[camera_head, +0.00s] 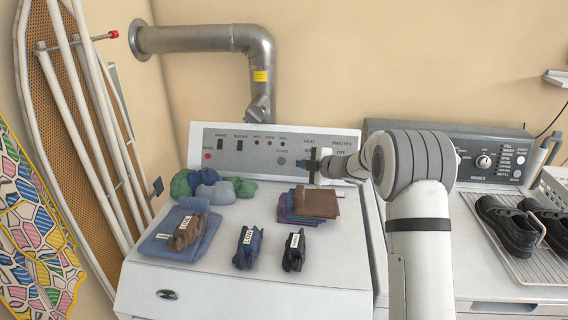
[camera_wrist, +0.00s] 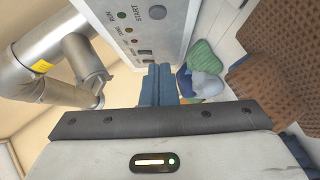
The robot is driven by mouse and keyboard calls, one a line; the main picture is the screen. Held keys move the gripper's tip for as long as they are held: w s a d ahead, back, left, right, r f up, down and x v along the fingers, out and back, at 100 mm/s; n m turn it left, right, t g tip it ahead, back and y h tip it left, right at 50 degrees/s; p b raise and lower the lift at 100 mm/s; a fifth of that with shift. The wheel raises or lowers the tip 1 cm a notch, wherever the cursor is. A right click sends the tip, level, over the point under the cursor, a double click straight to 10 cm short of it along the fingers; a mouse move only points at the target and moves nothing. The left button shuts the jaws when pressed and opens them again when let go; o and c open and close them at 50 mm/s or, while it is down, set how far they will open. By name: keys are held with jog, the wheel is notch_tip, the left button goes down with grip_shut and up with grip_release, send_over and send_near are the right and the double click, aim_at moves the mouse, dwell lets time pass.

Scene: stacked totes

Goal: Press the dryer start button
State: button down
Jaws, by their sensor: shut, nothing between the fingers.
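The dryer (camera_head: 245,285) is the white machine on the left, with an upright grey control panel (camera_head: 225,140). The panel has a red round button (camera_head: 207,156) at its left, switches, small indicators and a grey round button (camera_head: 282,161) right of its middle. My gripper (camera_head: 302,163) is shut and empty, in front of the panel and right of the grey button. In the wrist view the blue-grey fingers (camera_wrist: 158,84) are together near the panel's edge. START lettering (camera_wrist: 157,12) shows beyond them. Contact with the panel cannot be told.
Folded brown and purple cloths (camera_head: 312,203), dark socks (camera_head: 293,250) and a bundle of rolled cloths (camera_head: 213,186) lie on the dryer top. A metal duct (camera_head: 200,39) rises behind. A second machine's panel (camera_head: 490,157) and black shoes (camera_head: 507,224) are at right.

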aim_at(279, 161)
jog(key=shift+w+d+f+p+x, duration=0.15)
jog(key=shift+w+d+p+x, duration=0.4)
jog(key=shift+x, duration=1.55)
jog(key=shift+d+f+p+x, duration=0.15)
jog(key=shift+p+x, duration=0.75)
jog(key=shift+x, duration=1.25)
jog(key=shift+w+d+f+p+x, duration=0.25)
jog(key=shift+p+x, duration=0.45)
jog(key=shift+x, duration=1.4)
jog(key=shift+r, duration=0.1)
jog(key=shift+w, duration=0.1)
